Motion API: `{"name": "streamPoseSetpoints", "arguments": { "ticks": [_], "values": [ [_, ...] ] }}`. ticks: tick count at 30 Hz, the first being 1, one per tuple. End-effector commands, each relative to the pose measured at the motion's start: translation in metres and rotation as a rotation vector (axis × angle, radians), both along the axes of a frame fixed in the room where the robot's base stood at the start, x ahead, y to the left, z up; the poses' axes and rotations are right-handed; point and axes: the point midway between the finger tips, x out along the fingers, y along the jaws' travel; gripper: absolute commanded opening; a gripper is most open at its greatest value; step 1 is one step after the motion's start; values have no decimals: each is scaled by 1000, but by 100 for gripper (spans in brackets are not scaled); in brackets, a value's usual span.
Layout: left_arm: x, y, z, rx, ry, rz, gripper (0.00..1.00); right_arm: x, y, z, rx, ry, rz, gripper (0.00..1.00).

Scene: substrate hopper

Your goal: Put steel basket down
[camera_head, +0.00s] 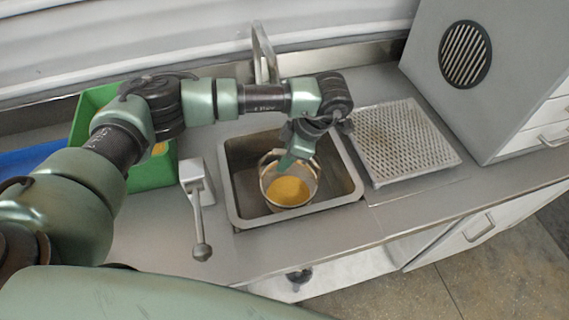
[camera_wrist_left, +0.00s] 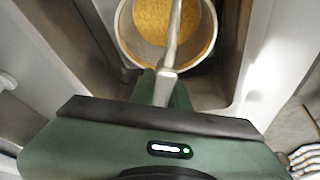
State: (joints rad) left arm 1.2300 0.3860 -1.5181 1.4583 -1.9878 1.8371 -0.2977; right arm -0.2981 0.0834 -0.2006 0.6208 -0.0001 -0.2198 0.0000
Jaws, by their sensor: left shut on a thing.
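The steel basket (camera_head: 311,193) is a round metal vessel with a handle and yellow-brown grainy material (camera_head: 287,191) inside. In the head view it is within the outline of the sink (camera_head: 348,193). I cannot tell whether it touches the sink floor. My left gripper (camera_head: 289,161) is above the basket, shut on its handle. In the left wrist view the handle (camera_wrist_left: 174,40) runs from the gripper (camera_wrist_left: 166,88) across the open top of the basket (camera_wrist_left: 207,45). The fingertips are partly hidden. My right gripper does not show.
A perforated metal drainboard (camera_head: 405,143) lies right of the sink. A grey cabinet with a round vent (camera_head: 440,90) stands beyond it. A lever on a white base (camera_head: 197,205) is left of the sink. A green bin (camera_head: 150,172) stands at far left. A faucet (camera_head: 262,50) rises behind.

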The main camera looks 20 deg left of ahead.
Motion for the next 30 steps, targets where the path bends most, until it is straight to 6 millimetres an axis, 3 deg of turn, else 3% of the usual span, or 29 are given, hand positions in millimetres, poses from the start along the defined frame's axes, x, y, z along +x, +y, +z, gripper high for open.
{"name": "streamPoseSetpoints", "arguments": {
  "ticks": [6,17,18,19,30],
  "values": [
    [0,0,-26,0,1,0,0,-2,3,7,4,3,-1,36],
    [0,0,-31,0,0,0,0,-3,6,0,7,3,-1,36],
    [0,0,-30,0,1,0,27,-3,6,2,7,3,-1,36],
    [0,0,-30,0,1,0,36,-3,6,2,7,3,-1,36],
    [0,0,-27,0,1,0,38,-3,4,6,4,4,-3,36]
  ]
}}
